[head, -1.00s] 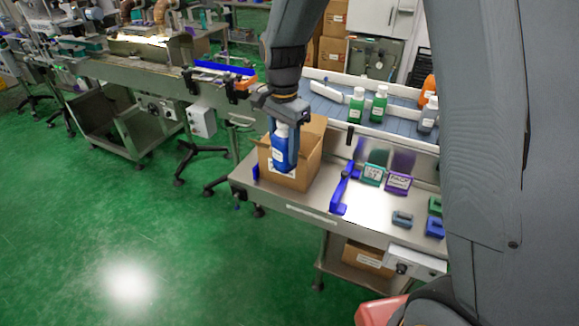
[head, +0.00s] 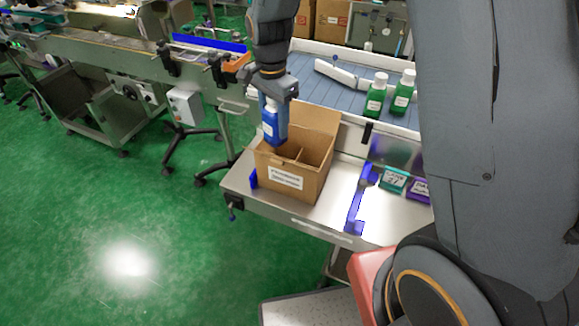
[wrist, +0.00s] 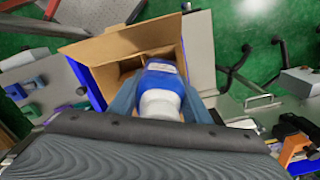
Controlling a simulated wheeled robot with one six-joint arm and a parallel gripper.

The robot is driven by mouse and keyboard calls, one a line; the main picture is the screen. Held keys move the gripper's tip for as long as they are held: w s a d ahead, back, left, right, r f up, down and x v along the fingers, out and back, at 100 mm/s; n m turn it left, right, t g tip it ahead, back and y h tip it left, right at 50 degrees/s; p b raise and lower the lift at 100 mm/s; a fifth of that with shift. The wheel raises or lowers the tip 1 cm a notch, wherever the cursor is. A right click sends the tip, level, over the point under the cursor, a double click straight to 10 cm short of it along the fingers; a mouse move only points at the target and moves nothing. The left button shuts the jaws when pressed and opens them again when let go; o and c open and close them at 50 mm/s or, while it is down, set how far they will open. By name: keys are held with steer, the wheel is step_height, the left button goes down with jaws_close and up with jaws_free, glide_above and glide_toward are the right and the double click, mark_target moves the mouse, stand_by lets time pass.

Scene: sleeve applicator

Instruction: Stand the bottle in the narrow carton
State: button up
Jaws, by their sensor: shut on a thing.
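The blue bottle (head: 270,124) with a white cap is upright in my gripper (head: 276,98), which is shut on it. The bottle is over the left rear part of the open brown carton (head: 290,182). In the head view its base overlaps the carton's rear rim; I cannot tell whether it is below the rim. The carton stands on the metal table, has a white label, and is split by a divider. In the wrist view the bottle (wrist: 162,88) is between the fingers, cap toward the camera, with the carton (wrist: 120,48) opening beyond it.
Green bottles (head: 375,95) stand on the conveyor behind. Teal and purple blocks (head: 393,181) lie to the right on the table.

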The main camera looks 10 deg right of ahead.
mark_target(276, 146)
step_height(276, 146, down, 9)
steer(key=p, duration=0.2)
steer(key=shift+p, duration=0.4)
steer(key=shift+f, duration=0.45)
steer(key=shift+f, duration=0.5)
